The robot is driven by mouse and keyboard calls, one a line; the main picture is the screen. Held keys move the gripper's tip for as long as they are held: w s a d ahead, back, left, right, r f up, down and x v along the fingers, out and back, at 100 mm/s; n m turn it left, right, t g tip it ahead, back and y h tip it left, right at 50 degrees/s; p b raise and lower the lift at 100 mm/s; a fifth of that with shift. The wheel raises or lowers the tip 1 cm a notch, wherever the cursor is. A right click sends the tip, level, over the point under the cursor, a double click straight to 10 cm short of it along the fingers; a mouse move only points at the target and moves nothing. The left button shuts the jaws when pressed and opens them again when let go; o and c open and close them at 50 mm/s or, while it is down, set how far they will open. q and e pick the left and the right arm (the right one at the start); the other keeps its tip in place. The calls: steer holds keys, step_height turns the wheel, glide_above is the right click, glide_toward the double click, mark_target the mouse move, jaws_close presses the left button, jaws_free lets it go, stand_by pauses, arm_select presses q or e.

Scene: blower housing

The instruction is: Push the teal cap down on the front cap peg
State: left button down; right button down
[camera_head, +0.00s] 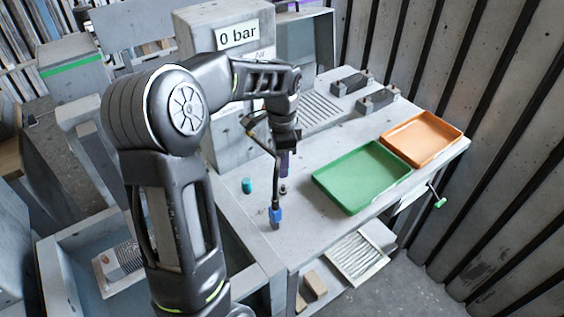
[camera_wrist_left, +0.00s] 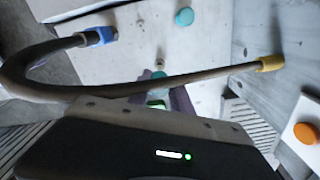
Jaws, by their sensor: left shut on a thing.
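My left gripper (camera_head: 284,172) points down over the grey bench. In the left wrist view its purple fingers (camera_wrist_left: 168,100) are shut on a small teal-green cap (camera_wrist_left: 158,75), partly hidden by the hose. Another teal cap (camera_head: 247,186) stands upright on the bench left of the gripper; it also shows at the top of the wrist view (camera_wrist_left: 184,17). A small dark peg (camera_head: 283,189) stands just below the fingertips, and it shows in the wrist view just beyond the held cap (camera_wrist_left: 160,61). The held cap appears apart from this peg. My right gripper is not in view.
A dark hose with a blue end (camera_head: 275,214) hangs beside the gripper and crosses the wrist view to a yellow fitting (camera_wrist_left: 270,63). A green tray (camera_head: 350,205) and an orange tray (camera_head: 455,148) lie right. The "0 bar" housing (camera_head: 205,45) stands behind.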

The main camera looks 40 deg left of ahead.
arm_select(q)
steer(key=shift+f, duration=0.1)
steer(key=shift+f+b, duration=1.6)
steer(key=shift+f, duration=0.3)
steer(key=shift+f, duration=0.15)
steer(key=shift+f+b, duration=0.3)
steer(key=shift+f, duration=0.25)
steer(key=shift+f, duration=0.1)
stand_by(0.5)
steer(key=shift+f+b, duration=0.35)
steer(key=shift+f, duration=0.05)
steer(key=shift+f, duration=0.4)
stand_by(0.7)
